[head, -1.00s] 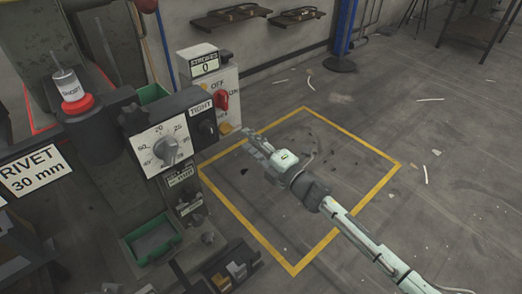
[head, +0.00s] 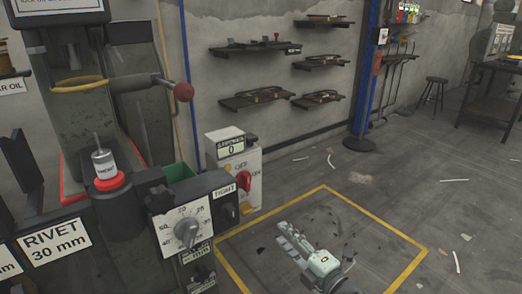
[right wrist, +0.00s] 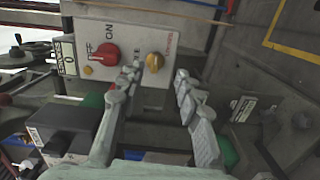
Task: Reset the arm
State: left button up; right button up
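My right gripper (head: 288,240) is in the lower middle of the head view, over the yellow-outlined floor area and to the right of the press's control boxes. Its fingers point left toward the press. In the right wrist view my right gripper (right wrist: 157,76) has its two fingers apart with nothing between them. Beyond the fingertips is the switch box (right wrist: 138,48) with a red rotary switch (right wrist: 107,54) and a yellow knob (right wrist: 154,62). The press's arm is a lever with a red ball (head: 183,92), raised at the upper left of the head view. My left gripper is not in view.
The press's dial box (head: 184,228) and switch box (head: 233,170) stand at left. A spool-like part on a red ring (head: 105,170) is beside them. Wall shelves (head: 258,98) and a blue post (head: 364,75) are behind. The floor at right is mostly open.

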jog(key=s+d+f+m+g+h, duration=0.1)
jog(key=s+d+f+m+h, duration=0.2)
jog(key=d+f+m+h, duration=0.3)
jog(key=s+d+f+m+g+h, duration=0.2)
jog(key=s+d+f+m+h, duration=0.15)
jog(key=d+m, duration=0.35)
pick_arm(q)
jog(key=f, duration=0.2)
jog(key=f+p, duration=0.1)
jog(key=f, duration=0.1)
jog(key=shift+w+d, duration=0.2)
pick_arm(e)
jog(key=s+d+f+m+g, duration=0.1)
jog(key=s+f+m+g, duration=0.2)
jog(key=s, duration=0.4)
jog(key=s+d+f+m+g, duration=0.2)
jog(key=s+f+m+g, duration=0.1)
jog(key=s, duration=0.5)
jog(key=s+d+f+m+g+h, duration=0.1)
jog(key=s+d+f+m+g, duration=0.1)
jog(key=s, duration=0.5)
jog(key=shift+s+f+m+g, duration=0.4)
jog(key=shift+f+m+g, duration=0.1)
jog(key=shift+f+g, duration=0.1)
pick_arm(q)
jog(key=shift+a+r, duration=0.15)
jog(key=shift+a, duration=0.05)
